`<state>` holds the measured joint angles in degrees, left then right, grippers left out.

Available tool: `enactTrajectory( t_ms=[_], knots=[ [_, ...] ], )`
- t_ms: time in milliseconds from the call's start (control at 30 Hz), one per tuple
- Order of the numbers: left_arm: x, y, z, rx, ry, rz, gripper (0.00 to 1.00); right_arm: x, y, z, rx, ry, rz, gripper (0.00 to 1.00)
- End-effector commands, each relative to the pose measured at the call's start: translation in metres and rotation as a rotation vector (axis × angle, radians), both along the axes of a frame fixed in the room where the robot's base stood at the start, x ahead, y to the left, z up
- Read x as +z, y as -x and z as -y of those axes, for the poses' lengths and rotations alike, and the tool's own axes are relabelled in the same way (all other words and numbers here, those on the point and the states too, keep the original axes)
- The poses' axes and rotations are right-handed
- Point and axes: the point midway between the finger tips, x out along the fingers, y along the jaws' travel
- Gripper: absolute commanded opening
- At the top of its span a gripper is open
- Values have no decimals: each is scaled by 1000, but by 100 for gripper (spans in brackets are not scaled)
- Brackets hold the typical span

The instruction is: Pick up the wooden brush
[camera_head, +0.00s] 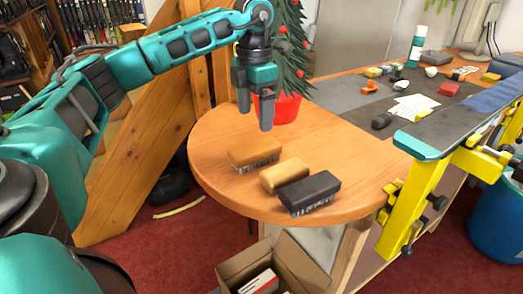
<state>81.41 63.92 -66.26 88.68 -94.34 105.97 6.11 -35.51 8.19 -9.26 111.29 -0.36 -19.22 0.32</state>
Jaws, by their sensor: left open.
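A brown wooden brush (253,153) with pale bristles lies bristles down on the rounded end of the wooden table. A lighter tan block (285,175), perhaps another brush, lies just in front of it to the right. A black brush (310,192) with grey bristles lies nearest the table's front edge. My left gripper (255,112) points down, open and empty, above the table behind the brown brush and apart from it. My right gripper is not in view.
A red pot (277,106) with a small decorated tree stands behind my left gripper. An open cardboard box (235,272) is below the table's front edge. A yellow frame (408,207) stands at right. Tools and papers cover the back right; the table left of the brushes is clear.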

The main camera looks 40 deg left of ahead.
Motion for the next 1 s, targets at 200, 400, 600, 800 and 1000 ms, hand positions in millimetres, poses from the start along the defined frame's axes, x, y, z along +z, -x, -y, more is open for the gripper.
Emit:
enactTrajectory(
  t_ms=[200, 400, 600, 800, 1000],
  knots=[
    [-41, 0, 0, 0, -1, -2, 85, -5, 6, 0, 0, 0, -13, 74],
    [-56, 0, 0, -1, 0, 0, 85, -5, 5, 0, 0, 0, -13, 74],
    [-82, -5, -3, -1, 2, -2, 85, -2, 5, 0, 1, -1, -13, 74],
    [-104, -5, -4, -1, 1, 0, 85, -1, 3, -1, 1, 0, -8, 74],
    [-106, -5, -4, -1, 1, 1, 85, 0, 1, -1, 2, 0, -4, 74]
  ],
)
